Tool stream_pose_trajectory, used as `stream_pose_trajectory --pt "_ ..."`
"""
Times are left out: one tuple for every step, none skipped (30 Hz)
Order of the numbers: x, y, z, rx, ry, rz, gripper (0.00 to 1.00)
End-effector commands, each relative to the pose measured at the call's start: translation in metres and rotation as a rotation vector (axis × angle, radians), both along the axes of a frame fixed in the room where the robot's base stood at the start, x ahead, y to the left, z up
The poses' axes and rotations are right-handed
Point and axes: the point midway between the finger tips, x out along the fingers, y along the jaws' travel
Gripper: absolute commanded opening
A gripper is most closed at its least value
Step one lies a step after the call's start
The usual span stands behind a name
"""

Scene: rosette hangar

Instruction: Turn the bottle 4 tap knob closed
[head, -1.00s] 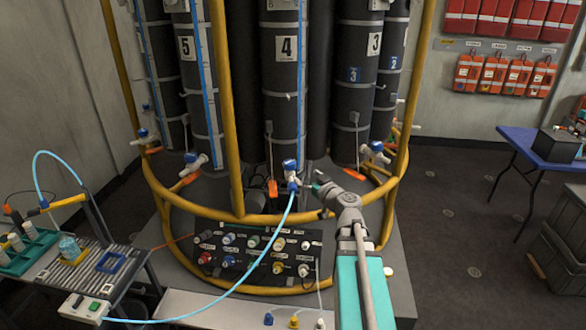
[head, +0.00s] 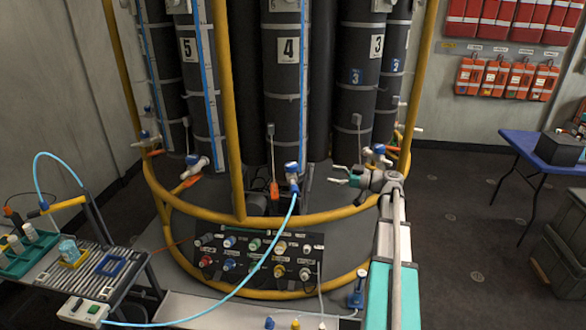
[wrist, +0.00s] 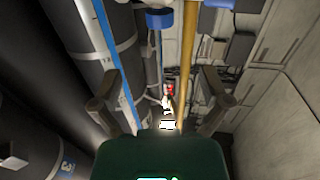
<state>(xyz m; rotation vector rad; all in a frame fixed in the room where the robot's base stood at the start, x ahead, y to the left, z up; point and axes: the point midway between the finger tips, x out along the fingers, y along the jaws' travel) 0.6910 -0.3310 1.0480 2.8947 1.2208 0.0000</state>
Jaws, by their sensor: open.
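Bottle 4 (head: 284,100) is a tall black cylinder with a white number 4 label, at the middle of the rack. Its tap has a blue knob (head: 291,167) at the bottle's foot, above a light-blue hose (head: 287,215). How far the knob is turned is too small to tell. My gripper (head: 334,174) is open and empty to the right of the tap, its fingers pointing left toward it with a clear gap. In the wrist view, both open fingers (wrist: 160,98) show with nothing between their tips. A blue knob (wrist: 160,18) shows at that view's top; I cannot tell whose.
A yellow rail (head: 290,218) curves around the rack in front of the bottles, with a yellow upright (head: 229,120) left of bottle 4. Neighbouring blue-knobbed taps flank it. A connector panel (head: 235,270) lies below. A blue table (head: 545,148) stands at right.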

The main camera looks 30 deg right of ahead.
Motion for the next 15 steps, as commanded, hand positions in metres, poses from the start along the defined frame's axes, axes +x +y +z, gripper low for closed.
stream_pose_trajectory --pt "-0.0002 0.0004 0.0000 0.000 0.000 0.000 0.96" --pt "-0.0002 0.0004 0.0000 0.000 0.000 0.000 0.96" --pt "-0.0001 0.0004 0.0000 0.000 0.000 -0.001 0.96" --pt "-0.0001 0.0004 0.0000 0.000 0.000 -0.001 0.96" --pt "-0.0001 0.0004 0.0000 0.000 0.000 -0.001 0.96" --pt "0.0000 0.0004 0.0000 0.000 0.000 -0.001 0.96" --pt "0.0001 0.0006 0.0000 0.000 0.000 -0.002 0.96" --pt "0.0003 0.0007 0.0000 0.000 0.000 -0.002 0.96" --pt "0.0008 0.0011 0.0000 0.000 0.000 -0.002 0.96" --pt "0.0013 0.0016 0.0000 0.000 0.000 -0.002 0.96" --pt "0.0019 0.0022 0.0000 0.000 0.000 -0.002 0.96" --pt "0.0030 0.0032 0.0000 0.000 0.000 -0.002 0.96" --pt "0.0040 0.0043 0.0000 0.000 0.000 -0.002 0.96" --pt "0.0052 0.0055 0.0000 0.000 0.000 -0.002 0.96" --pt "0.0072 0.0075 0.0000 0.000 0.000 -0.001 0.96"
